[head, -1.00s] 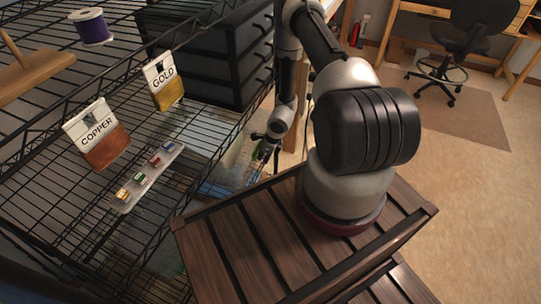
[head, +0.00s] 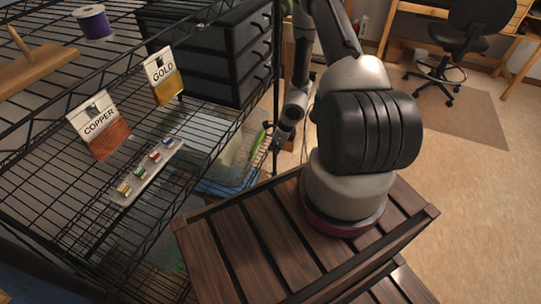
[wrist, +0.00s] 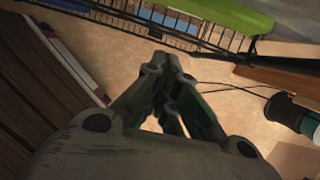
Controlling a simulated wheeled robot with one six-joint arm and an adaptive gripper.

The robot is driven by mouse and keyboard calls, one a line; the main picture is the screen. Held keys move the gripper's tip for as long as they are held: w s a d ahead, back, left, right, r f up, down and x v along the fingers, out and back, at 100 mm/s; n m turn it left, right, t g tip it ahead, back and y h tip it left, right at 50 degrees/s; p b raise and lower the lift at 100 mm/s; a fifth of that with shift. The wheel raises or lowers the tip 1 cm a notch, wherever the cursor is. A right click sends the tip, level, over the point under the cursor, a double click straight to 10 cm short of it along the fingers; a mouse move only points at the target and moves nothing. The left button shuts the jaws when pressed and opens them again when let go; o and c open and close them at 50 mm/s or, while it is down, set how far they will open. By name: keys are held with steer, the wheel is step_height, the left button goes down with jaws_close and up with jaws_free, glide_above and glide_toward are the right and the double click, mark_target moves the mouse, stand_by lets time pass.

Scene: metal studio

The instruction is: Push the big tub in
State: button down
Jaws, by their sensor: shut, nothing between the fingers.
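A translucent tub (head: 232,158) with a bright green strip at its near end sits low in the wire rack, below the upper wire shelf that partly hides it. In the wrist view its green strip (wrist: 228,12) shows at the top edge, beyond the rack's wire edge; most of the tub is out of frame. My gripper (wrist: 172,62) is shut and empty, its fingertips over the floor, apart from the tub. In the head view my arm's end hangs just right of the tub, and the fingers are hard to make out.
The wire shelf above holds a COPPER bag (head: 102,131), a GOLD bag (head: 164,78), a strip of small coloured items (head: 145,172) and a black drawer unit (head: 215,60). A dark spool (wrist: 292,113) lies right in the wrist view.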

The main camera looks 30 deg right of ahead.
steer(key=s+d+m, duration=0.3)
steer(key=s+d, duration=0.4)
steer(key=w+a+r+n+t+y, duration=0.2)
steer(key=a+r+n+t+y, duration=0.1)
steer(key=a+r+t, duration=0.15)
steer(key=w+a+r+x, duration=0.1)
steer(key=x, duration=1.1)
steer(key=shift+w+r, duration=0.2)
steer(key=shift+r, duration=0.15)
steer(key=shift+a, duration=0.15)
